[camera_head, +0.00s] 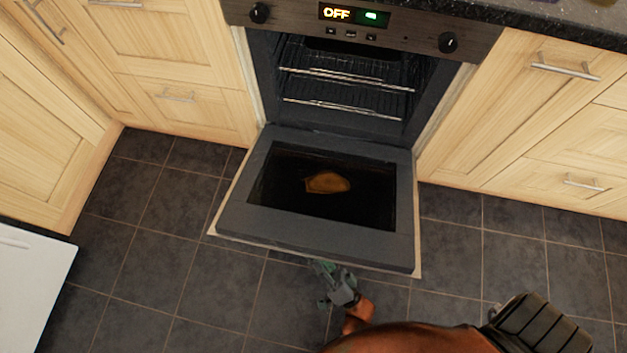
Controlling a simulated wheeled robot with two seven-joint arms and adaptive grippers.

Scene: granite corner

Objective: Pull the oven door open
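The oven door (315,232) is hinged down and lies open, roughly level, in front of the oven (345,85). Its inner side faces up, with a dark glass panel (280,205). My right gripper (322,272) is at the door's front edge, just below its middle in the picture, with the arm coming in from the bottom right. The door's handle is hidden from this view. The fingers are small and partly hidden by the door edge, so I cannot tell whether they are open or shut. My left gripper is not in view.
Inside the oven are wire racks (350,110). The control panel (360,25) has two knobs and a display reading OFF. Wooden cabinets stand on both sides (180,70), (540,110). Dark floor tiles (180,260) lie clear left of the door. A white surface (30,290) is at lower left.

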